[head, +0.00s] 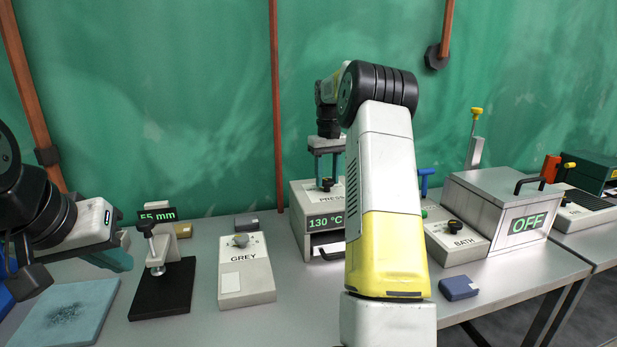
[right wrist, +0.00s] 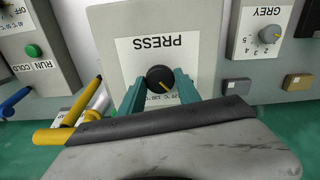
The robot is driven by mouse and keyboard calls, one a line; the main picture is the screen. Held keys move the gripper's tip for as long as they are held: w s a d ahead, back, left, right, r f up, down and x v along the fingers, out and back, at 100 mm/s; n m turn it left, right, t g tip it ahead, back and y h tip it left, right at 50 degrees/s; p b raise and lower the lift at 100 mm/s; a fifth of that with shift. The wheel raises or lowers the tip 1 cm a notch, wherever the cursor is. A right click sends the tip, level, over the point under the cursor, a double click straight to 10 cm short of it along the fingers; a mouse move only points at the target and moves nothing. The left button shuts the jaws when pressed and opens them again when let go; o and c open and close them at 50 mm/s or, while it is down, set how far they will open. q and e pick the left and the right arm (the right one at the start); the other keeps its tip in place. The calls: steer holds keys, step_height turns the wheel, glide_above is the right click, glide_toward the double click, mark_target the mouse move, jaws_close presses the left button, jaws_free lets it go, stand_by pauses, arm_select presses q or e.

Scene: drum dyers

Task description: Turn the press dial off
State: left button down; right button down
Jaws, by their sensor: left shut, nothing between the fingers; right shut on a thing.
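The press (head: 304,195) is a pale box with a green display reading 130 °C, and its label shows upside down in the right wrist view (right wrist: 165,43). Its dial is a round black knob (right wrist: 160,78) with a yellow pointer line, aimed to the lower right in that view. My right gripper (right wrist: 160,82) has its teal fingers on both sides of the knob, shut on it; in the head view it (head: 326,172) comes down from above. The fingers hide part of the dial's scale. My left gripper (head: 122,258) is shut and empty at the left, away from the press.
The grey dial box (head: 247,285) and a clamp gauge reading 55 mm (head: 160,285) stand left of the press. The bath (head: 500,210), reading OFF, and a small blue block (head: 459,288) are at the right. My right arm hides the press's right part.

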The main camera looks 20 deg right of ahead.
mark_target(327, 180)
steer(key=n, duration=0.3)
steer(key=shift+r+n, duration=0.1)
steer(key=shift+n, duration=2)
steer(key=c, duration=0.9)
jaws_free()
steer(key=shift+o, duration=0.2)
step_height(327, 180, up, 7)
steer(key=shift+r, duration=0.4)
